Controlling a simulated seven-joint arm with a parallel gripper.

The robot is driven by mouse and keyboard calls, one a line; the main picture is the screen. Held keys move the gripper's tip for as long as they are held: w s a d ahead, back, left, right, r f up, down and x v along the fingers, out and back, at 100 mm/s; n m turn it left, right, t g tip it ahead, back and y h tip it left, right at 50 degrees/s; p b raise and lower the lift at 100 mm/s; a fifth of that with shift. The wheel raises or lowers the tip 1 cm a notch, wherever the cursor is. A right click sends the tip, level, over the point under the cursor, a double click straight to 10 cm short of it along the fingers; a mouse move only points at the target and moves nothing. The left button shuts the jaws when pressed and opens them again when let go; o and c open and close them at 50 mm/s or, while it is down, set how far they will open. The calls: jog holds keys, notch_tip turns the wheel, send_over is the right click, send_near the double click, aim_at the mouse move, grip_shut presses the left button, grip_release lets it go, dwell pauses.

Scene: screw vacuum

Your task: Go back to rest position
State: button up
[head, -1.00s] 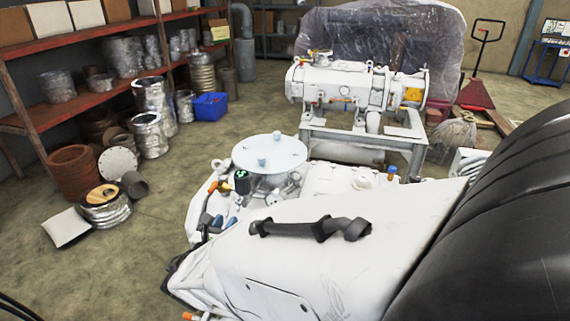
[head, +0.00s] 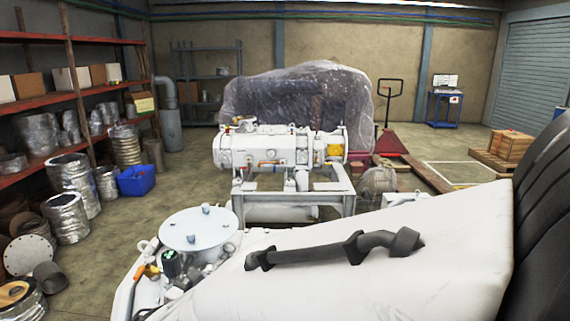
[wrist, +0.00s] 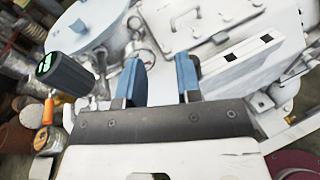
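My gripper (wrist: 160,78) shows in the wrist view with two blue fingers spread apart and nothing between them. It is over the white vacuum machine, whose pale round top plate (wrist: 88,22) and white flat cover (wrist: 205,22) lie beyond the fingers. A black gauge with a green display (wrist: 65,74) is left of the fingers, apart from them. In the head view the round plate (head: 198,228) and the gauge (head: 171,262) show at lower left. My white arm covers the lower right there, and I cannot make out the gripper.
A white pump on a grey frame (head: 282,150) stands behind, with a plastic-wrapped bulk (head: 300,100) at its back. Red shelves (head: 72,80), metal cans (head: 72,185) and a blue bin (head: 136,181) are at left. Open floor (head: 170,203) lies between.

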jog(key=s+d+r+m+g+h, duration=0.1)
jog(key=d+r+m+g, duration=0.15)
jog(key=d+m, duration=0.45)
jog(key=s+d+r+m+g+h, duration=0.15)
jog(key=d+g, duration=0.25)
jog(key=d, duration=0.6)
jog(key=s+d+r+m+g, duration=0.1)
jog(key=d+r+m+g, duration=0.2)
jog(key=d+m, duration=0.45)
jog(key=s+d+r+m+g+y, duration=0.3)
jog(key=s+d+m+y, duration=0.4)
jog(key=s+d+m, duration=0.6)
jog(key=s+r+m, duration=0.1)
jog(key=s+m, duration=0.1)
jog(key=s, duration=0.2)
